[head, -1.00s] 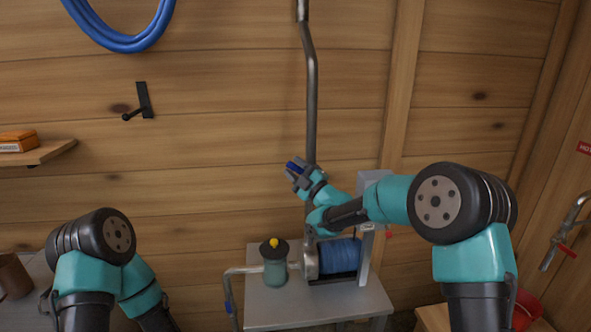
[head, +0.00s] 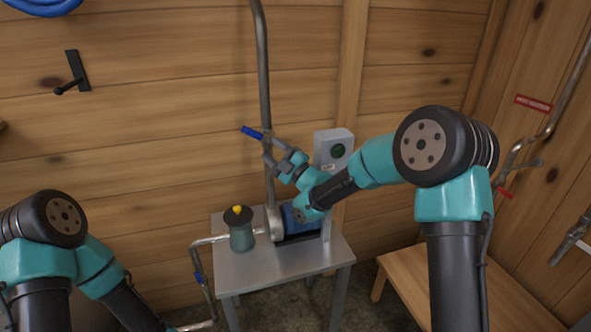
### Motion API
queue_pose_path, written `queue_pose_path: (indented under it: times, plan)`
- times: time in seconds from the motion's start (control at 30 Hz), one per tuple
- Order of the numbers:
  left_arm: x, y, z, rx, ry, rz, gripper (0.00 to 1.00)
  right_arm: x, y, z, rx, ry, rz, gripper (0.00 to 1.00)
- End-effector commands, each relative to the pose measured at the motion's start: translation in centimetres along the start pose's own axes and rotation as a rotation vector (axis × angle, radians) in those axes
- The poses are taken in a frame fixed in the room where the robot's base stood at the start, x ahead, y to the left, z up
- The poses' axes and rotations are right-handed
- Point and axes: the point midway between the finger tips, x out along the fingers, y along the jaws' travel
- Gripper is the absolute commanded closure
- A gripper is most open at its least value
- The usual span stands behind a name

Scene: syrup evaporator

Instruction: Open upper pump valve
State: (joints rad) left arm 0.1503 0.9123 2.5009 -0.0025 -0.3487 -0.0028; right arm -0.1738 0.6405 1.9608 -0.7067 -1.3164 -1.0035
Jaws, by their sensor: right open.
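The upper pump valve's blue lever (head: 252,132) shows in the head view at the vertical grey pipe (head: 263,75) above the pump. The lever sticks out to the left of the pipe, tilted slightly. My right gripper (head: 268,152) is open at the pipe, just below and right of the lever. I cannot tell whether its fingers touch the lever or the pipe. The pump's blue motor (head: 293,217) is partly hidden behind my right arm. My left arm is at the lower left, and its gripper is out of view.
The pump stands on a grey metal table (head: 240,265), beside a dark green canister with a yellow knob (head: 240,228). A second blue handle (head: 198,278) is on the lower pipe. A grey switch box (head: 334,148) is right of the gripper. A wooden bench (head: 440,290) is at right.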

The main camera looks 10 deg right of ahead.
Motion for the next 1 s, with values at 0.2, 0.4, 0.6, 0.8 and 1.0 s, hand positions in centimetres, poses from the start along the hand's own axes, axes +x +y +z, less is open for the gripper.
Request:
queue_pose_path:
  times: [0.2,0.4,0.6,0.8,1.0]
  plan:
    - [0.0,0.0,0.0,0.0,0.0,0.0,1.0,-4.4,0.1,0.1,0.0,-0.002,0.0,0.51]
    - [0.0,0.0,0.0,0.0,0.0,0.0,1.0,-7.3,0.0,0.1,0.0,-0.001,-0.001,0.51]
    - [0.0,0.0,0.0,0.0,0.0,0.0,1.0,-8.4,0.0,0.0,0.0,0.001,0.0,0.51]
    - [0.0,0.0,0.0,0.0,0.0,0.0,1.0,-8.4,0.0,0.0,0.0,0.001,0.0,0.51]
    - [0.0,0.0,0.0,0.0,0.0,0.0,1.0,-8.0,-0.8,-0.1,0.008,0.005,-0.03,0.67]
